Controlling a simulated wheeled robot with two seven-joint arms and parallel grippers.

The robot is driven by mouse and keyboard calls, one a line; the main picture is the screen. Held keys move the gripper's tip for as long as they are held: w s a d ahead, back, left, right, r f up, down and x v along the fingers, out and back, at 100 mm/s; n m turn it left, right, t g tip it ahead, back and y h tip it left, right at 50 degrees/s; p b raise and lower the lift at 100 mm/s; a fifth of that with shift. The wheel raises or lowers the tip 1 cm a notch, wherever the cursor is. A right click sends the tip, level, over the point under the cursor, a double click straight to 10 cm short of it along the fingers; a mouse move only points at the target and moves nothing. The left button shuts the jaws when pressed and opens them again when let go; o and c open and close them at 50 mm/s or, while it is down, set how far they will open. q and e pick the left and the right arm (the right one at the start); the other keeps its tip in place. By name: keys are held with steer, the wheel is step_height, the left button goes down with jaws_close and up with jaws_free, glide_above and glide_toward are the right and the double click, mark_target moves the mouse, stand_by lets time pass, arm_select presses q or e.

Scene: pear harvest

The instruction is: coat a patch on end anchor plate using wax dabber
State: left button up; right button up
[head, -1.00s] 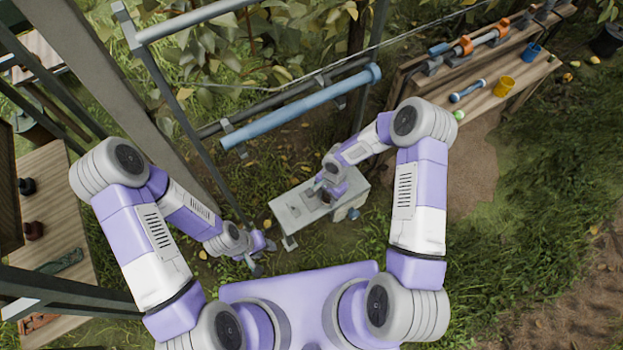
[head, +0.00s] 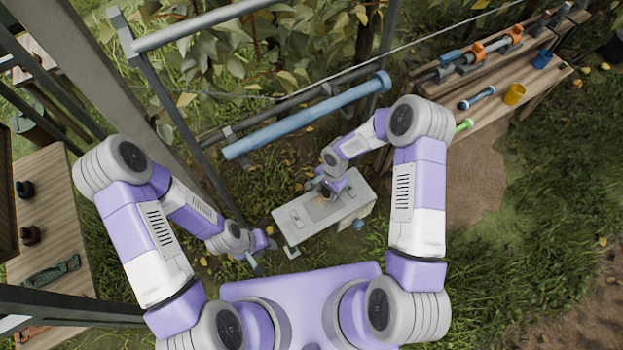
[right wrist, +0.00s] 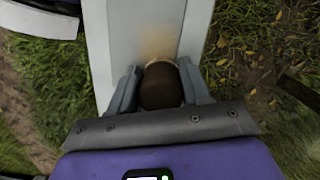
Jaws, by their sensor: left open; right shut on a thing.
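The end anchor plate appears to be the long pale grey surface (head: 350,206) in front of me; it also fills the middle of the right wrist view (right wrist: 112,35). A faint tan patch (right wrist: 158,38) shows on it, just beyond my right gripper. My right gripper (head: 328,196) is over the plate, its fingers (right wrist: 162,92) closed around a dark brown rounded thing, which looks like the wax dabber (right wrist: 162,82). The dabber's working end is hidden, so I cannot tell whether it touches the plate. My left gripper (head: 260,258) is open and empty, left of the plate.
A blue pipe (head: 305,118) on a metal frame runs beyond the plate. A wooden bench at right (head: 487,116) holds a yellow cup (head: 514,94), a blue cup (head: 543,59) and tools. A wooden table (head: 50,205) is at left. Grass lies around the plate.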

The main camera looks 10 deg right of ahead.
steer(key=shift+w+a, duration=0.15)
steer(key=shift+w, duration=0.25)
steer(key=shift+w+a+r, duration=0.1)
steer(key=shift+w+r, duration=0.15)
step_height(320, 180, up, 3)
steer(key=shift+s+r+p, duration=0.1)
steer(key=shift+s+p, duration=0.05)
steer(key=shift+p, duration=0.8)
arm_select(q)
steer(key=shift+w+d+r+p, duration=0.1)
steer(key=shift+w+r+p, duration=0.15)
steer(key=shift+r+p, duration=0.7)
steer(key=shift+w+r+p, duration=0.2)
steer(key=shift+r+p, duration=0.2)
steer(key=shift+r, duration=0.95)
arm_select(e)
steer(key=shift+r, duration=2.15)
